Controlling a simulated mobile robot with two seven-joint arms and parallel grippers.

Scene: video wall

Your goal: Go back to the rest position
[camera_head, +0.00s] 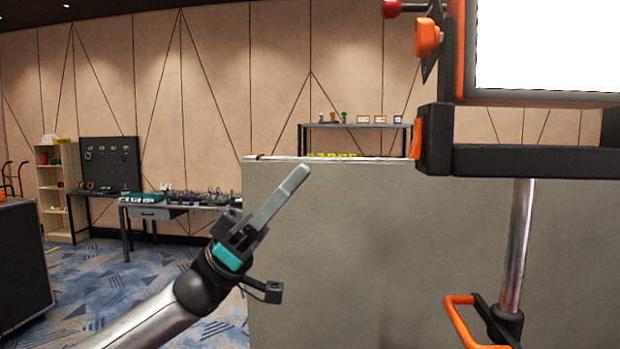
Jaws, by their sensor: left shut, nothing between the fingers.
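My left gripper (300,177) comes in from the lower left on a silver arm. Its long grey fingers lie together and point up and to the right, with nothing between them. A teal band shows near its base. The gripper is in front of a large grey panel (350,270), overlapping its upper left part. I cannot tell whether it touches the panel. My right gripper is not in view.
A black and orange frame with a bright white screen (547,45) fills the upper right, on a silver pole (517,240). A workbench (165,212) and a wooden shelf (58,190) stand at the back left. Carpet is free at lower left, beside a dark cabinet (22,265).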

